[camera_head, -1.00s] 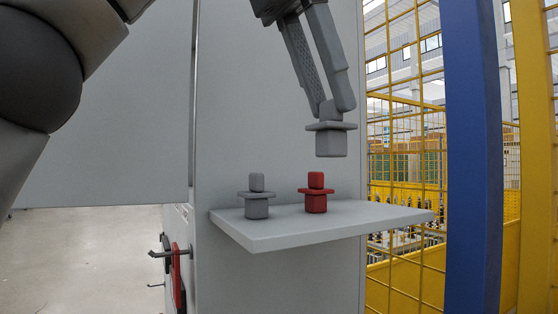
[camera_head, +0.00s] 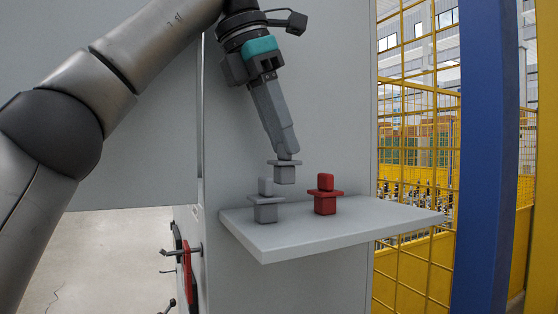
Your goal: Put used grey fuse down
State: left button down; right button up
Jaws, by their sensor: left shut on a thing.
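My left gripper (camera_head: 285,156) points down and is shut on a grey fuse (camera_head: 285,173). This fuse hangs upright over the shelf, behind and slightly right of a second grey fuse (camera_head: 266,208). The second grey fuse stands upright on the grey shelf (camera_head: 335,232), near its left end. A red fuse (camera_head: 325,194) stands upright to the right, near the shelf's middle. The held fuse's lower end shows just above the second fuse's flange level; I cannot tell its exact height over the shelf. My right gripper is not in view.
A grey cabinet wall (camera_head: 330,90) rises behind the shelf. The shelf's right part is free. A red handle (camera_head: 187,270) is on the cabinet's side at lower left. A blue post (camera_head: 487,150) and yellow fence (camera_head: 415,150) stand at right.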

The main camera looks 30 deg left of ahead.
aim_at(279, 160)
pick_arm(q)
jog(key=shift+f, duration=1.35)
jog(key=shift+w+a+f, duration=0.1)
jog(key=shift+a+f, duration=0.05)
jog(key=shift+f, duration=0.45)
jog(key=shift+f, duration=0.15)
jog(key=c, duration=0.6)
grip_release()
jog(key=shift+v, duration=3.9)
